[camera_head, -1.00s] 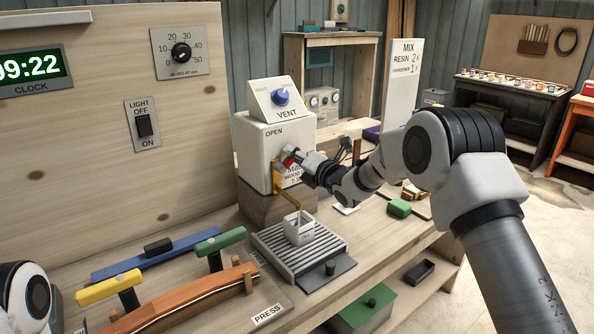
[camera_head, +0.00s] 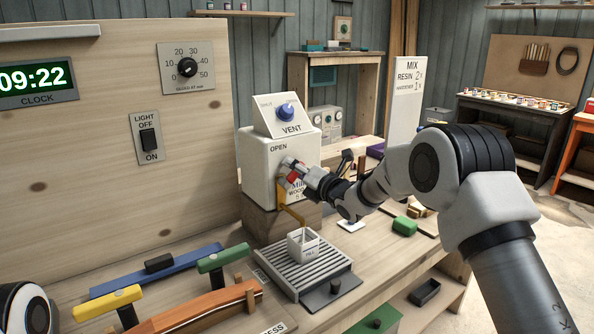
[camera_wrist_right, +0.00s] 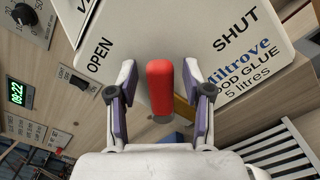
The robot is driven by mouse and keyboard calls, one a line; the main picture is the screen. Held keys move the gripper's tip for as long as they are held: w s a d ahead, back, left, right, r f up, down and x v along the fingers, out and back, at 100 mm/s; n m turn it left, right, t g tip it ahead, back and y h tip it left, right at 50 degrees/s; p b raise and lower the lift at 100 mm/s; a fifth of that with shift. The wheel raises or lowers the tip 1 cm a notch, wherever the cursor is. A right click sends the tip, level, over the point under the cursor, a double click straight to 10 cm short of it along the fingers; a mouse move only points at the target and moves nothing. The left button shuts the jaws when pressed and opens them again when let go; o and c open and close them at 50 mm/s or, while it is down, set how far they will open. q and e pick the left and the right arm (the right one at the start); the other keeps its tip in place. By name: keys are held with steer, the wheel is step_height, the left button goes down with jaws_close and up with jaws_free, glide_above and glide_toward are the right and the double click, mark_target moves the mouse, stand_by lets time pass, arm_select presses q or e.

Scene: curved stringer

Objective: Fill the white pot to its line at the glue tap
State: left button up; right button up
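The white pot (camera_head: 302,246), marked FILL, stands upright on a slatted grate below the tap's brass spout (camera_head: 290,214). Its glue level and line are too small to make out. The white glue tank (camera_head: 262,165) carries the word OPEN on its front. The red tap handle (camera_wrist_right: 160,86) sits between the fingers of my right gripper (camera_wrist_right: 160,80), with gaps showing on both sides. In the head view the right gripper (camera_head: 291,172) is at the tank's front and partly hides the lettering. My left gripper is out of view.
A blue VENT knob (camera_head: 285,112) is on top of the tank. The slatted grate (camera_head: 276,262) is on the bench. Clamps with yellow (camera_head: 106,304) and green (camera_head: 223,258) handles are at the front left. A green block (camera_head: 404,226) lies right of the pot.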

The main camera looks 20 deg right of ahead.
steer(key=v, duration=1.2)
